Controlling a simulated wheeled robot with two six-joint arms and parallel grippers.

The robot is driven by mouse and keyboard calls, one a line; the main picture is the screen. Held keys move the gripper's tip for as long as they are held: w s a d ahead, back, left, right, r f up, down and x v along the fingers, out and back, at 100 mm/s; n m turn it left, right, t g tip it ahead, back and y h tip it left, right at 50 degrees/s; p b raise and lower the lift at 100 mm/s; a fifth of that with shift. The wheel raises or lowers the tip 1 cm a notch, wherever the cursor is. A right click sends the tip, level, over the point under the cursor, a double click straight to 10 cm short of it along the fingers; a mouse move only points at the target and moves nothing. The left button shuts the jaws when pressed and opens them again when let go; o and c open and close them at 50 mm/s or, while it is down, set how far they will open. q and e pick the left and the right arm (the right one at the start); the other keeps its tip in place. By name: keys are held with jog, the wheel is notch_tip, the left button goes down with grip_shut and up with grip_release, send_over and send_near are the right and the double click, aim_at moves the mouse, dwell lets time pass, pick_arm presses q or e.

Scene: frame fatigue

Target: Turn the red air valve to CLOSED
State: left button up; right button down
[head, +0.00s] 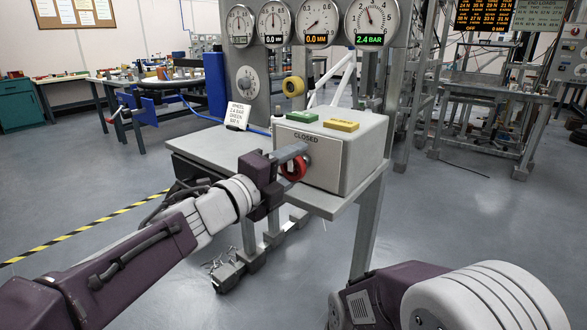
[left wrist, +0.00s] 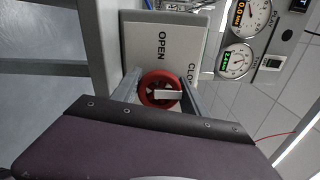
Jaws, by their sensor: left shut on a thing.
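The red air valve (head: 292,172) is a round red knob on the front of a pale grey box (head: 345,158). The word CLOSED shows above it in the head view. The fingers hide part of the knob in the head view. My right gripper is not in view; only part of my right arm shows.
The box stands on a grey bench (head: 213,153) with green (head: 302,116) and yellow (head: 341,125) blocks on top. A white sign (head: 237,115) stands at its left. Several gauges (head: 371,22) hang above.

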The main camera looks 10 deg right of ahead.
pick_arm(q)
jog(key=shift+f, duration=0.1)
dwell(0.3)
jog(key=o, duration=1.4)
jog(key=shift+c, duration=0.2)
